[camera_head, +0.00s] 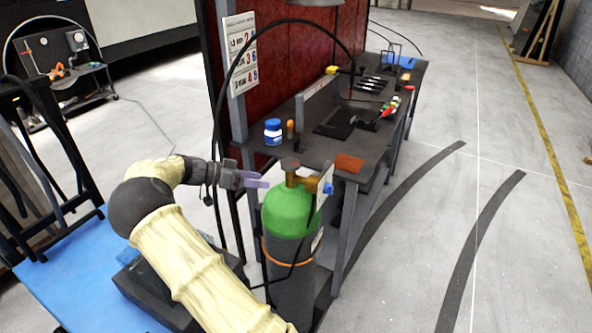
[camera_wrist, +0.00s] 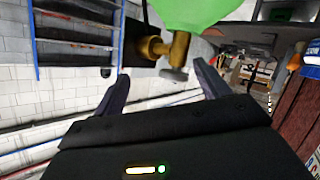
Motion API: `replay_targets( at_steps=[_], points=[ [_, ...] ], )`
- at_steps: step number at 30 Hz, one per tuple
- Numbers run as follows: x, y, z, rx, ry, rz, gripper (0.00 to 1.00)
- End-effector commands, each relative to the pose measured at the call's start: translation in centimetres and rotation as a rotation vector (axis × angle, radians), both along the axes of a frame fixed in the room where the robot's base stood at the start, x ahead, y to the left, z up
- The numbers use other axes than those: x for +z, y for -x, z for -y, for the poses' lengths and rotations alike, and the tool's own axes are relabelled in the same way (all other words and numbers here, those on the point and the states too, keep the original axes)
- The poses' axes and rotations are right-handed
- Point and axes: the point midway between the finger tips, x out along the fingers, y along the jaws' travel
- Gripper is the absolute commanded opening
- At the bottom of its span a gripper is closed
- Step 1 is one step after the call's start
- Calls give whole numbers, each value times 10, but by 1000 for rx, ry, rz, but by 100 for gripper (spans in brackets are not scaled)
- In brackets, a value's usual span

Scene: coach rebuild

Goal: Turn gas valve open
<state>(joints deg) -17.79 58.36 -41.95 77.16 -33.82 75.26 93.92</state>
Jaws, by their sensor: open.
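A green-topped gas cylinder (camera_head: 288,212) stands upright in front of the workbench. Its brass valve (camera_head: 300,179) sits on top, with a round brownish handwheel (camera_head: 290,163) above it. In the wrist view, the cylinder's green shoulder (camera_wrist: 195,12) is at the top edge, with the brass valve (camera_wrist: 179,48) and grey handwheel (camera_wrist: 173,75) below it. My gripper (camera_head: 257,180) is open and empty, left of the valve in the head view. In the wrist view, its fingers (camera_wrist: 161,72) spread to either side of the handwheel, and I see no contact.
The workbench (camera_head: 315,150) behind the cylinder holds a blue-and-white jar (camera_head: 273,132) and several tools. A black hose arches over the bench. A blue-topped platform (camera_head: 75,285) is at lower left.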

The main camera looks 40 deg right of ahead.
Motion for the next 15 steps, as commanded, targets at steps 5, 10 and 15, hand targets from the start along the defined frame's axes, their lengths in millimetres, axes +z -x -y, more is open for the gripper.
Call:
replay_targets(
  at_steps=[5,10,15],
  points=[
    [6,-37,-18,-24,355,150,75],
    [15,-48,-29,-23,482,224,75],
    [16,-48,-29,-24,485,227,75]
  ],
)
